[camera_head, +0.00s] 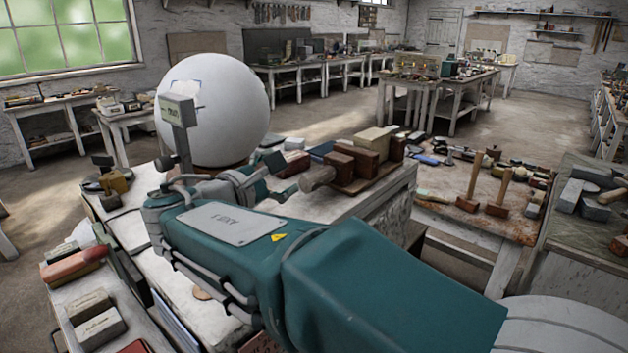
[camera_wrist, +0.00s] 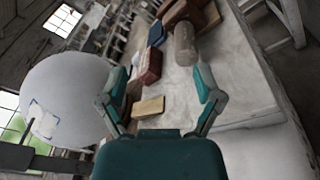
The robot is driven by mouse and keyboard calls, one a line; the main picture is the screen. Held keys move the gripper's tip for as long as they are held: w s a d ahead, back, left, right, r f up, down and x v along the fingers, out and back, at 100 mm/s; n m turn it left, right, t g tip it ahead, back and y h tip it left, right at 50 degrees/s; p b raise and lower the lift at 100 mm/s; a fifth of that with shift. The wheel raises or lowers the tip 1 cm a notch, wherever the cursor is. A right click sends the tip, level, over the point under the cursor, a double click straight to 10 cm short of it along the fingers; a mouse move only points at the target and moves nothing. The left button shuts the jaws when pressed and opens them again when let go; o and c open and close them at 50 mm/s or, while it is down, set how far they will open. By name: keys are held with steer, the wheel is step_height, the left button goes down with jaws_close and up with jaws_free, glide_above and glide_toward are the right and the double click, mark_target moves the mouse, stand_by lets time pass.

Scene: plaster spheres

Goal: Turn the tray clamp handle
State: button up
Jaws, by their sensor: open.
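The tray clamp (camera_head: 367,160) is a set of brown and pale wooden blocks on a wooden base, on the worktop in the head view. A rounded, dull brown-grey knob, which looks like its handle (camera_head: 318,179), sticks out at its left end. In the wrist view the handle (camera_wrist: 185,45) is a stubby cylinder beyond the fingertips, nearer the right finger. My gripper (camera_head: 280,175) is open and empty, a little left of the handle in the head view. Both teal fingertips show spread apart in the wrist view (camera_wrist: 161,88). I see no contact with the handle.
A large white plaster sphere (camera_head: 225,112) stands behind my wrist, with a small sign box (camera_head: 177,110) before it. In the wrist view a red block (camera_wrist: 150,66) and a tan block (camera_wrist: 148,106) lie between the fingers. Bare worktop (camera_wrist: 230,85) lies right.

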mark_target(333, 180)
steer(key=n, duration=0.1)
steer(key=w+n+g, duration=0.1)
steer(key=n+h, duration=0.1)
steer(key=n, duration=0.1)
steer(key=shift+w+a+f+g, duration=0.2)
steer(key=shift+w+g, duration=0.1)
steer(key=shift+g, duration=0.1)
steer(key=n, duration=0.1)
steer(key=n+g+h, duration=0.1)
steer(key=w+n, duration=0.1)
steer(key=shift+a+f+n+g, duration=0.3)
steer(key=shift+a+f+n, duration=0.05)
steer(key=shift+f+n, duration=0.05)
steer(key=n, duration=0.2)
steer(key=w+f+n+g+h, duration=0.1)
steer(key=n, duration=0.1)
steer(key=shift+a+f+g, duration=0.15)
steer(key=shift+a+g, duration=0.15)
steer(key=shift+a, duration=0.1)
steer(key=n, duration=0.1)
steer(key=n+g, duration=0.1)
steer(key=f+n, duration=0.1)
steer(key=shift+w+a+f+n+g+h, duration=0.1)
steer(key=shift+w+a+n+g+h, duration=0.2)
steer(key=x, duration=1)
steer(key=shift+w+d+f, duration=0.15)
steer(key=shift+d+f, duration=0.05)
steer(key=shift+d, duration=0.15)
steer(key=c, duration=1.2)
